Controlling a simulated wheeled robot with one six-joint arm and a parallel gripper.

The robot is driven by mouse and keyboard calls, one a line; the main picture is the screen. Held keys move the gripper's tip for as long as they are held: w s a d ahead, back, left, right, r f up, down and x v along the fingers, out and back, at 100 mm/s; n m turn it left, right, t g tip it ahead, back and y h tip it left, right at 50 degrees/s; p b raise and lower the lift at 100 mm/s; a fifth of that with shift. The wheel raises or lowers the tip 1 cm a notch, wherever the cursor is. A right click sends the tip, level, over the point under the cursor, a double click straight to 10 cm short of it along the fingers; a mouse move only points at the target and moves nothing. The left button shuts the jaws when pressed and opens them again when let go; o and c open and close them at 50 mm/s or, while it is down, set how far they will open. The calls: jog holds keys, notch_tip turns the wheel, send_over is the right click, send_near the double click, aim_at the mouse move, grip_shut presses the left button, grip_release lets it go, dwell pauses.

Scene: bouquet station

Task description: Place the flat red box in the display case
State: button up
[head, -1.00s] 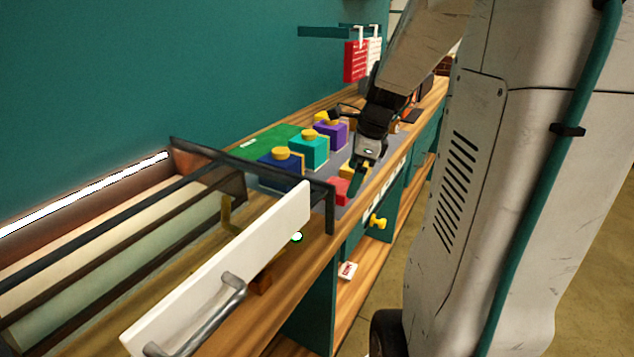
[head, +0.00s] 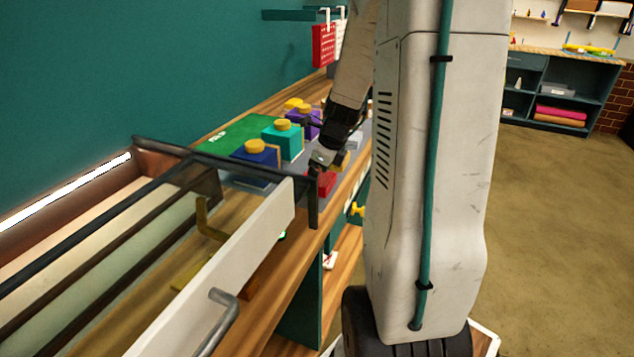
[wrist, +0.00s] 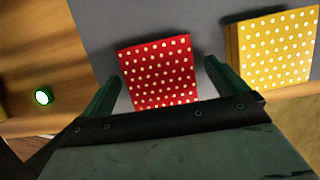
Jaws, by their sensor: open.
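The flat red box (wrist: 158,72), with white polka dots, lies on the grey mat (wrist: 200,22) in the wrist view. It also shows in the head view (head: 321,186), partly hidden behind the display case's dark frame. My gripper (wrist: 162,78) is open, with one green finger on each side of the red box; I cannot tell whether either touches it. In the head view my gripper (head: 322,172) is just above the box. The display case (head: 215,155) is at the left of the counter, with dark rails, a light strip and a white front panel (head: 240,265) with a handle.
A yellow dotted box (wrist: 275,50) lies right of the red box. Blue (head: 255,158), teal (head: 283,138) and purple (head: 305,122) boxes with yellow tops stand behind, near a green sheet (head: 230,133). A green-lit button (wrist: 43,97) is on the wood.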

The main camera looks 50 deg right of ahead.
jog(key=c, duration=1.1)
jog(key=shift+c, duration=0.7)
jog(key=shift+r, duration=0.15)
